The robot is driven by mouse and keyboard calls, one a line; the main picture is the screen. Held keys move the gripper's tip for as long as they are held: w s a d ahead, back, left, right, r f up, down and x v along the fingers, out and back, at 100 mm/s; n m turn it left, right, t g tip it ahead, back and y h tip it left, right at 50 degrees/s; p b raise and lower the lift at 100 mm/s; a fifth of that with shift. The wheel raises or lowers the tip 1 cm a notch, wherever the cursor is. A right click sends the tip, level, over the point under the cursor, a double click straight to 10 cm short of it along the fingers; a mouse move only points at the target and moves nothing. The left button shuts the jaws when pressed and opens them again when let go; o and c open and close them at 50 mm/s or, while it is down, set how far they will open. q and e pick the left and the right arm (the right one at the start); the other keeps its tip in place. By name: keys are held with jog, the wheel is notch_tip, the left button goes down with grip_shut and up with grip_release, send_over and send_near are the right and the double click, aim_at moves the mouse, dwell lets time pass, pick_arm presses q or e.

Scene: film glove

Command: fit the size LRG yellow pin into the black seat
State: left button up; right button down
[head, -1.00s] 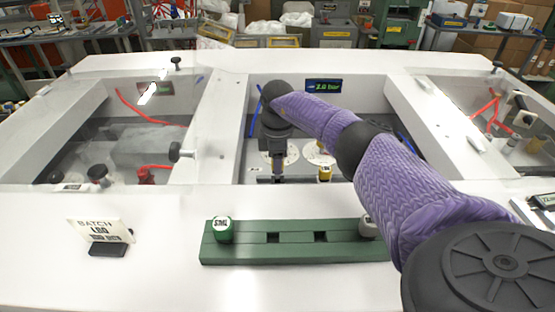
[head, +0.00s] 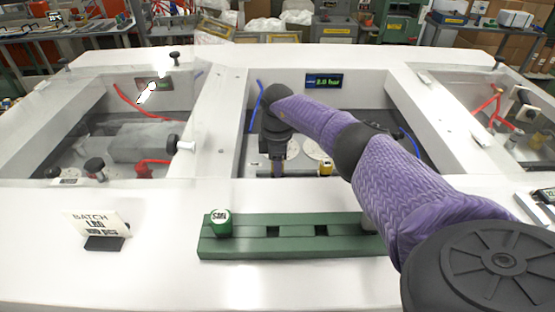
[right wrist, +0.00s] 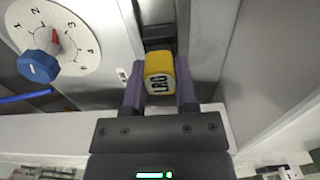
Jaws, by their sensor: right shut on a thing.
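My right gripper (right wrist: 160,92) is shut on the yellow pin (right wrist: 158,70), a rounded block with "LRG" on the face toward the right wrist camera. A dark block or opening (right wrist: 158,30) lies just beyond the pin there; I cannot tell whether it is the black seat or whether the pin touches it. In the head view my right gripper (head: 278,168) points down into the middle bay, and its fingertips and the held pin are hard to make out. Another yellow piece (head: 325,169) stands to its right in the bay. My left gripper is not in view.
A batch sign (head: 97,228) stands at left. White walls (head: 212,130) flank the bay. A numbered dial (right wrist: 60,38) with a blue knob is beside the gripper.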

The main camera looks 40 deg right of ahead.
jog(key=shift+f, duration=0.15)
jog(key=shift+c, duration=1.5)
grip_release()
notch_tip(320, 180, up, 10)
jog(key=shift+f+p, duration=0.1)
jog(key=shift+p, duration=0.35)
